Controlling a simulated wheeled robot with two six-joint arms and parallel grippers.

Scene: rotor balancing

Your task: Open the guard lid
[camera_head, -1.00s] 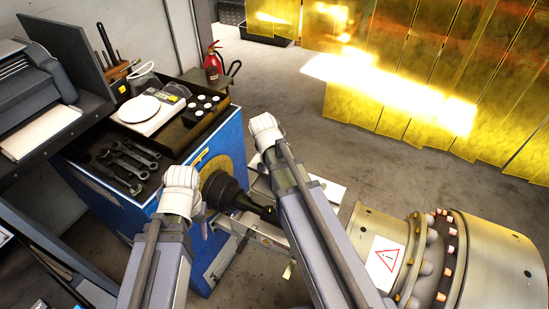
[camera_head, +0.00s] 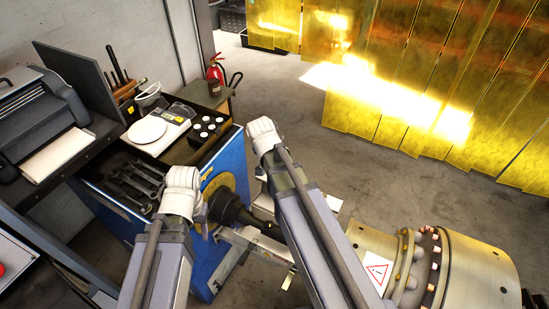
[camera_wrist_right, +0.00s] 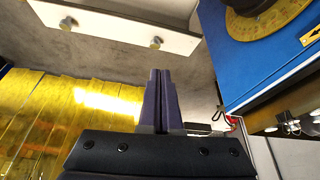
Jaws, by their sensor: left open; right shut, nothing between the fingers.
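I cannot pick out the guard lid for certain in either view. The blue machine (camera_head: 228,180) with a yellow ring and a dark shaft stands in front of my arms. The large metal rotor housing (camera_head: 468,270) with a warning triangle is at the lower right. My left gripper (camera_head: 204,230) hangs below the left wrist near the dark shaft, mostly hidden by its arm; it touches nothing that I can see. In the right wrist view my right gripper (camera_wrist_right: 160,72) is shut and empty, apart from the blue machine and a pale plate (camera_wrist_right: 110,22) with bolts.
Spanners (camera_head: 135,185), a white scale (camera_head: 147,130) and a tray of small weights (camera_head: 205,128) lie on top at the left. A fire extinguisher (camera_head: 215,77) stands behind. Yellow curtains (camera_head: 400,90) hang at the back. The floor between is clear.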

